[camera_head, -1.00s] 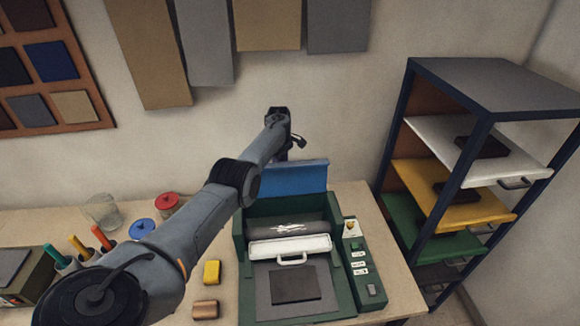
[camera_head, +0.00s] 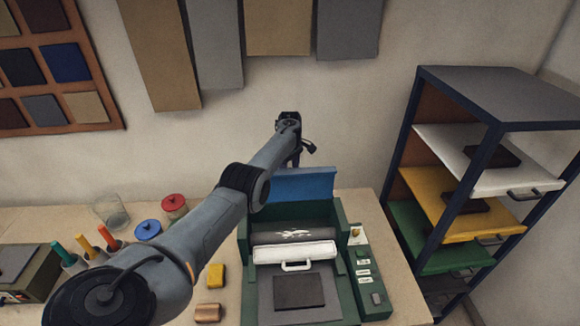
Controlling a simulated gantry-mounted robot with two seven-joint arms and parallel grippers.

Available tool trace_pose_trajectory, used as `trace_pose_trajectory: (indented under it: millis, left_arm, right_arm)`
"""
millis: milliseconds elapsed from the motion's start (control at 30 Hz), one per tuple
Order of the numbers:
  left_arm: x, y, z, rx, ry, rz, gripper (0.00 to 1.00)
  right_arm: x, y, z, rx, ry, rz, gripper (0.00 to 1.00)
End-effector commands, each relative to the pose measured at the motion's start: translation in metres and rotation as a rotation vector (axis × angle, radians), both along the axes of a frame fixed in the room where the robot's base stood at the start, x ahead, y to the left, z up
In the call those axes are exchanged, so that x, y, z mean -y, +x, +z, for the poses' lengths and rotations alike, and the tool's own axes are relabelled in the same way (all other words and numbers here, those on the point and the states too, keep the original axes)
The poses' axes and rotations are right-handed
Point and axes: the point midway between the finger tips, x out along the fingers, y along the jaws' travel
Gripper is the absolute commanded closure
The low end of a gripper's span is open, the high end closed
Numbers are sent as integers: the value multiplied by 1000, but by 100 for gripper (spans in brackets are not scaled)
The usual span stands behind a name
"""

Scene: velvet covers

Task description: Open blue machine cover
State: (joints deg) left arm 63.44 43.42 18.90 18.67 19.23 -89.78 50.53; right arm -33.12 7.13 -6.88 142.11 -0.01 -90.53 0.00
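The blue machine cover (camera_head: 303,184) stands raised at the back of the green machine (camera_head: 345,268). Inside the machine a dark roller with white marks (camera_head: 293,236) and a white bar with a handle (camera_head: 295,253) are exposed. My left arm reaches in from the lower left. Its gripper (camera_head: 306,147) is behind and above the cover's top edge, partly hidden by my own wrist. I cannot tell whether it touches the cover or how its fingers stand. My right gripper does not show.
A shelf rack (camera_head: 505,95) with coloured trays stands at the right. A yellow block (camera_head: 216,275) and a brown block (camera_head: 208,312) lie left of the machine. Jars with a blue lid (camera_head: 148,229) and a red lid (camera_head: 173,202) stand behind my arm.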

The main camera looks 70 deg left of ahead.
Motion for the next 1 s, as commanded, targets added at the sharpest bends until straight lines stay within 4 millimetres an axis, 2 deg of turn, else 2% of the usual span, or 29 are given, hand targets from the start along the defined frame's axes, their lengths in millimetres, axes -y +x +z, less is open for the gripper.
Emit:
trace_pose_trajectory:
  millis: [533,733,1000]
  left_arm:
    - [-4,4,92,11,3,-3,41]
    - [-4,4,107,10,3,-3,41]
    - [-4,4,110,9,2,-3,41]
  right_arm:
    - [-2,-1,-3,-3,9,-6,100]
    - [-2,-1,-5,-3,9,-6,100]
    - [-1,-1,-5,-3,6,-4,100]
